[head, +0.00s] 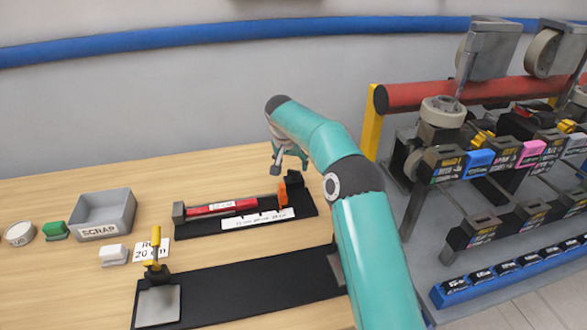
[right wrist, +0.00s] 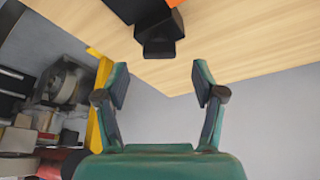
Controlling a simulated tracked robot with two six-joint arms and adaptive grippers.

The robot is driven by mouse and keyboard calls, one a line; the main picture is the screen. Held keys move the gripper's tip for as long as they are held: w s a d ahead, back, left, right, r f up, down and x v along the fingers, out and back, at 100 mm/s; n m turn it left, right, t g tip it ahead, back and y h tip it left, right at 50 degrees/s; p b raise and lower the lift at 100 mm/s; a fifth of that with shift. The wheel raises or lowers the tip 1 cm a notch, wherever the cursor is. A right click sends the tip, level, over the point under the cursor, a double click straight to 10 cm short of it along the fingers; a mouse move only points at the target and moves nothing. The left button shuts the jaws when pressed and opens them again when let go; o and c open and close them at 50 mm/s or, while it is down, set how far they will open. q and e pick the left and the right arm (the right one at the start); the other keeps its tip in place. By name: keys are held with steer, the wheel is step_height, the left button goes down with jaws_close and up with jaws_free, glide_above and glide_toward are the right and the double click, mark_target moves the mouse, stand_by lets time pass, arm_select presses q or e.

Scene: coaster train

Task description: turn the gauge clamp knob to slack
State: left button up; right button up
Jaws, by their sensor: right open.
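The gauge (head: 245,222) lies on the table as a dark base with a red bar (head: 222,207) and a white label strip. An orange clamp part (head: 283,194) stands near its right end, with a black knob-like piece (head: 295,179) beside it. In the right wrist view the black piece (right wrist: 158,32) sticks out from the orange part (right wrist: 118,8), above and between my fingertips. My right gripper (head: 284,160) is open and empty, apart from the black piece; it also shows in the right wrist view (right wrist: 160,85). My left gripper is out of view.
A dark fixture (head: 240,290) with a yellow-handled toggle lies in front of the gauge. A grey scrap tray (head: 104,213), a green block (head: 55,230) and a white block (head: 114,254) are at the left. A rack of coaster train parts (head: 480,160) stands at the right.

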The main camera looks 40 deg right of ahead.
mark_target(294, 171)
steer(key=shift+p+x, duration=0.3)
steer(key=shift+x, duration=1.75)
steer(key=shift+c, duration=0.4)
steer(key=c, duration=1.1)
steer(key=shift+o, duration=0.2)
